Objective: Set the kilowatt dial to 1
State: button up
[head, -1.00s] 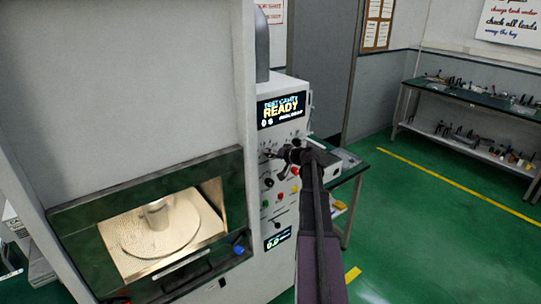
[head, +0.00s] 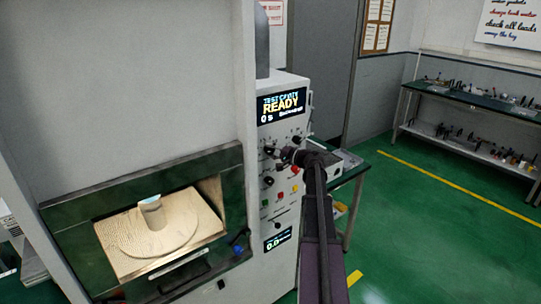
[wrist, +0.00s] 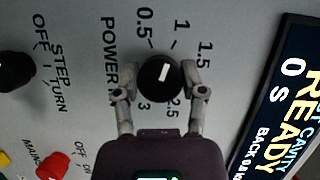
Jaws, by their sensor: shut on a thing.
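The kilowatt dial (wrist: 160,78) is a round black knob with a white mark. In the wrist view the mark tilts up and slightly right, roughly in line with the "1" label (wrist: 181,25), between "0.5" and "1.5". My gripper (wrist: 160,75) is shut on the dial, one finger on its left side and one on its right. In the head view my gripper (head: 283,154) is at the upper part of the control panel (head: 282,210) and partly hides the dial there.
A display reading READY (head: 282,107) is above the dial. A step-turn knob (wrist: 15,72) and a red knob (wrist: 52,165) are left in the wrist view. The cavity window (head: 150,225) shows a cup on a plate. Green floor is free at right.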

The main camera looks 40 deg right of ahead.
jog(key=shift+m, duration=0.5)
jog(key=o, duration=1.2)
jog(key=shift+w, duration=0.1)
jog(key=shift+c, duration=0.2)
jog(key=shift+s, duration=0.2)
jog(key=v, duration=1.1)
jog(key=shift+s+d+f, duration=0.15)
jog(key=shift+s+d, duration=0.1)
jog(key=shift+s, duration=0.05)
jog(key=shift+a, duration=0.1)
